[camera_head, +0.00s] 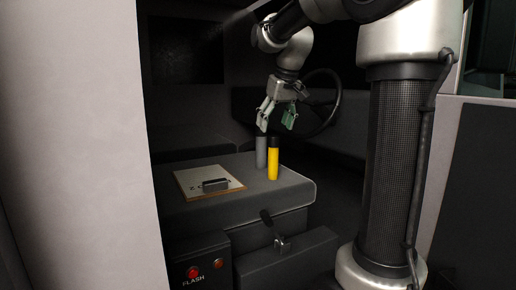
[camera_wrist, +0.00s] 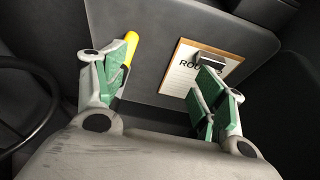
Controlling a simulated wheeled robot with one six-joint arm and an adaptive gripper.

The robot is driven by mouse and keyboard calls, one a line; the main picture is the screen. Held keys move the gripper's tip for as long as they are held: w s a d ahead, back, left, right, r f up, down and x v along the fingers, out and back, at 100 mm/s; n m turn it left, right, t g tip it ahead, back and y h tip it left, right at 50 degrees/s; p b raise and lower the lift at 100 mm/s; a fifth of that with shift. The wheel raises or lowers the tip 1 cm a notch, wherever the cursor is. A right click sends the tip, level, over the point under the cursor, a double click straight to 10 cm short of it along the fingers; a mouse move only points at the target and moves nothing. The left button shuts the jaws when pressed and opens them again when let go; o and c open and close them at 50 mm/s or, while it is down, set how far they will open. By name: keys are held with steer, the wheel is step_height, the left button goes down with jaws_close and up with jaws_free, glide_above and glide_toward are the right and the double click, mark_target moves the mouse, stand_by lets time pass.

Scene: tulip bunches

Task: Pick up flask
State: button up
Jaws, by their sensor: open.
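Two slim upright cylinders stand close together on the dark seat-like surface (camera_head: 232,210) in the head view. One is a grey cylinder (camera_head: 261,152), which looks like the flask. The other is a yellow cylinder (camera_head: 273,163) with a dark top, in front and slightly right. I cannot tell for certain which one is the flask. My gripper (camera_head: 277,116) is open and empty, above the cylinders and apart from them. In the wrist view my gripper (camera_wrist: 166,76) has its green pads spread. The yellow cylinder (camera_wrist: 131,46) shows beside the left finger; the grey one is not visible there.
A clipboard (camera_head: 187,178) with paper and a metal clip lies left of the cylinders; the clipboard (camera_wrist: 173,82) also shows between the fingers. A steering wheel (camera_head: 334,105) is behind my gripper. A lever (camera_head: 266,217) and a panel with a red button (camera_head: 193,272) are in front.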

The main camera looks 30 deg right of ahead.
steer(key=w+d, duration=0.4)
steer(key=w, duration=0.8)
glide_above(262, 140)
steer(key=s+d, duration=0.1)
steer(key=d, duration=0.1)
step_height(262, 140, down, 5)
steer(key=x, duration=0.5)
steer(key=a+x, duration=0.1)
steer(key=x, duration=0.2)
steer(key=c, duration=1.2)
